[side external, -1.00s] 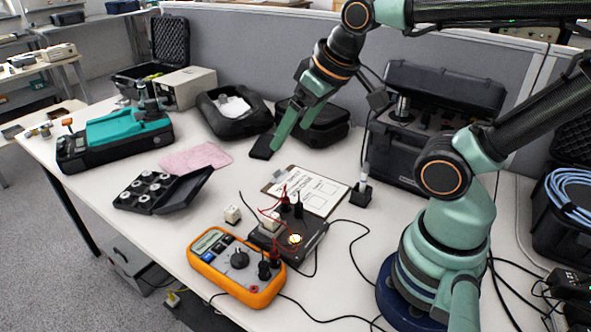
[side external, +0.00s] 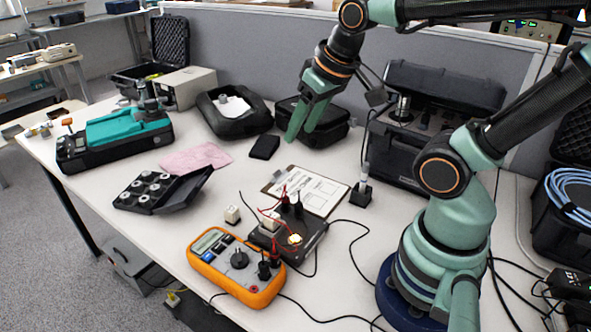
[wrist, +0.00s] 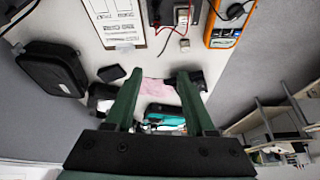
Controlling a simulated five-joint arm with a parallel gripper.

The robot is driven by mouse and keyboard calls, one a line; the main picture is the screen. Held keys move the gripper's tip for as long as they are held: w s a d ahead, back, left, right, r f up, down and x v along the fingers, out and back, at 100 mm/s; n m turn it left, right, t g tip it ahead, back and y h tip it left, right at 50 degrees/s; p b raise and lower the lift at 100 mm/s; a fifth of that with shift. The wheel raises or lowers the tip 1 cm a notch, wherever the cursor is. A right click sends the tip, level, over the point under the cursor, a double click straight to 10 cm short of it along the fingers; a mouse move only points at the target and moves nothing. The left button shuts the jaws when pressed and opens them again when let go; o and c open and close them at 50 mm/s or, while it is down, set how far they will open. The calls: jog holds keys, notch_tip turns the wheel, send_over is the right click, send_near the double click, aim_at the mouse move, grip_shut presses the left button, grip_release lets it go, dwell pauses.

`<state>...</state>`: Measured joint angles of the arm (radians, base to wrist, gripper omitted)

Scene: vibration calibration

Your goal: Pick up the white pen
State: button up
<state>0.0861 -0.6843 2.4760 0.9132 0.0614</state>
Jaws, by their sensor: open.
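What looks like the white pen (side external: 366,172) stands upright in a small black block holder (side external: 361,195), right of the clipboard (side external: 311,190) in the side external view. I cannot make out the pen in the wrist view. My gripper (side external: 298,135) is in the air above the back of the table, to the left of the pen and apart from it. Its green fingers are spread and empty, pointing down. They also show in the wrist view (wrist: 158,74), with nothing between them.
An orange multimeter (side external: 237,266) and a dark box with red leads (side external: 300,243) stand at the front. A black pad (side external: 264,147) and a pink cloth (side external: 196,158) lie left of my gripper. A black case (side external: 405,150) stands behind the pen. Cables run across the table.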

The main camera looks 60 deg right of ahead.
jog(key=s+d+f+m+g, duration=0.1)
jog(key=d+f+m+g, duration=0.1)
jog(key=d+m, duration=0.25)
jog(key=s+d+f+m+g, duration=0.1)
jog(key=s+d+f+m, duration=0.15)
jog(key=d, duration=0.35)
jog(key=m+g, duration=0.2)
jog(key=m, duration=0.4)
send_over(364, 177)
jog(key=d, duration=0.1)
notch_tip(364, 177, down, 3)
jog(key=shift+r, duration=0.2)
jog(key=shift+s+d+f, duration=0.15)
jog(key=shift+s+f, duration=0.05)
notch_tip(364, 177, down, 6)
jog(key=shift+f, duration=0.25)
jog(key=shift+w+a+f, duration=0.15)
jog(key=shift+f, duration=1.2)
jog(key=shift+w+a+f, duration=0.1)
jog(key=shift+w+f, duration=0.05)
jog(key=shift+f, duration=1.2)
grip_shut()
